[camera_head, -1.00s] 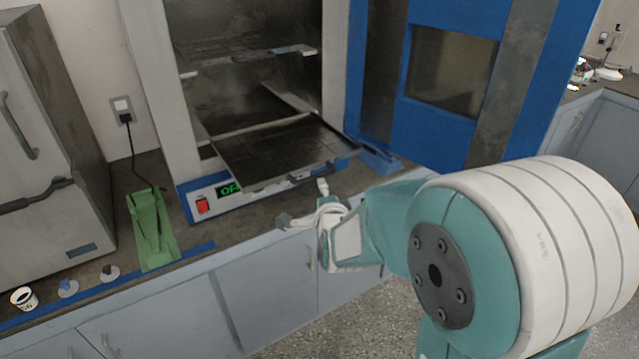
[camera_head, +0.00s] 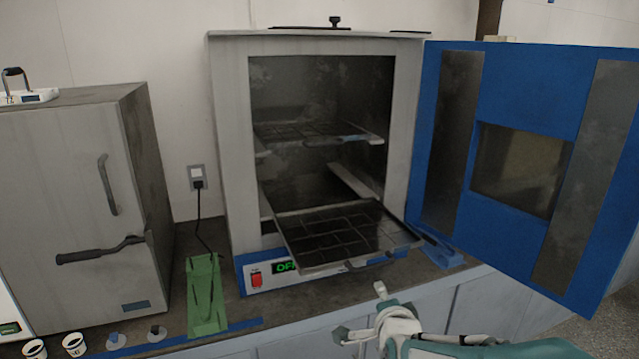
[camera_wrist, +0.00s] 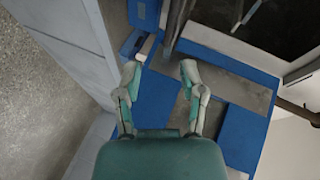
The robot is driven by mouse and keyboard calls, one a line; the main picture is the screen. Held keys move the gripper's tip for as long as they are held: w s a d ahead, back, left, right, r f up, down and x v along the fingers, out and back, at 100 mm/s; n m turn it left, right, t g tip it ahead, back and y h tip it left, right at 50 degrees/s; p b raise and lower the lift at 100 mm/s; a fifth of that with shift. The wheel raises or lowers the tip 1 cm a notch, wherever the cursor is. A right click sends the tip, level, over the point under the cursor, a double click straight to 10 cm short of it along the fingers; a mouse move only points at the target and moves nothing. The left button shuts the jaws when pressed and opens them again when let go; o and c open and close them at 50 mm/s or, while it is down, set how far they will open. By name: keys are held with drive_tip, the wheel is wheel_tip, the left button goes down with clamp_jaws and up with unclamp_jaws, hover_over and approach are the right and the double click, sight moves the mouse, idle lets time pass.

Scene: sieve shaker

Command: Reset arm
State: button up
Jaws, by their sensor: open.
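My gripper (camera_head: 368,318) is at the bottom of the head view, in front of the counter and below the oven's pulled-out lower rack. It is partly cut off by the lower edge. In the wrist view its two fingers (camera_wrist: 160,75) are spread apart with nothing between them. Blue and dark surfaces of the oven and counter lie beyond the fingertips. The oven (camera_head: 228,140) stands with its blue door (camera_head: 500,90) swung open to the right. Its lower rack (camera_head: 335,235) sticks out forward, and its display is lit green but hard to read.
A green holder (camera_head: 206,300) stands left of the oven by the wall outlet (camera_head: 197,178). A grey cabinet (camera_head: 70,160) with a handle fills the left. Two small cups (camera_head: 74,345) and two small discs (camera_head: 157,333) are at the counter's front left. The open door blocks the right side.

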drive_tip(key=s+r+n+g, duration=0.3)
drive_tip(key=s+n+g, duration=0.5)
drive_tip(key=s+n, duration=0.7)
drive_tip(key=s+d, duration=0.1)
drive_tip(key=s, duration=0.7)
drive_tip(key=shift+s+g+y, duration=0.15)
drive_tip(key=shift+g+y, duration=0.15)
drive_tip(key=shift+g, duration=0.1)
drive_tip(key=shift+a+r, duration=0.1)
drive_tip(key=shift+a, duration=0.05)
